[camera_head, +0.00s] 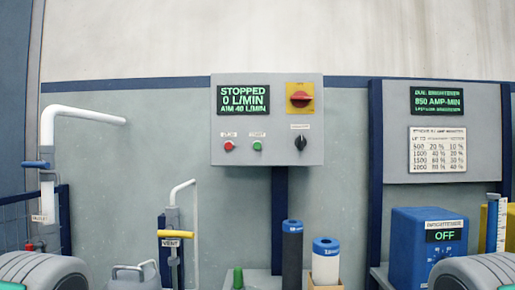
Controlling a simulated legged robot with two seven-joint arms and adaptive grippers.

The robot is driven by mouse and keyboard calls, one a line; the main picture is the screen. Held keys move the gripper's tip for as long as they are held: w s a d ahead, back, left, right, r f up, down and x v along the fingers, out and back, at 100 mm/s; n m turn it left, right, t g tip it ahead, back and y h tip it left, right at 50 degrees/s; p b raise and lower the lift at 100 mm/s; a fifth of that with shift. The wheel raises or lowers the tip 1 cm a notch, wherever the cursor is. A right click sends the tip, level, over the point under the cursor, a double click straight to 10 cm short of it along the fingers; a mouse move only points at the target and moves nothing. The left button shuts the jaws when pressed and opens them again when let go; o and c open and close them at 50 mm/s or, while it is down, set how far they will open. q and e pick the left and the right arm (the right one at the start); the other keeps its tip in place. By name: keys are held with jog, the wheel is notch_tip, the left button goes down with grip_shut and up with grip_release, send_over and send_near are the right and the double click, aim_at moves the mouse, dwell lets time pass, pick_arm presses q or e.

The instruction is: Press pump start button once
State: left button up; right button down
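Neither of my grippers is in view; only grey ribbed parts, apparently of my arms, show at the two bottom corners, well away from the box.
A red rotary switch (300,98) on a yellow plate and a black knob (300,142) are on the box's right side. Below stand blue-topped cylinders (292,255) and a green object (238,278). A yellow-handled vent valve (175,234) is left; a blue unit (415,240) reading OFF is right.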

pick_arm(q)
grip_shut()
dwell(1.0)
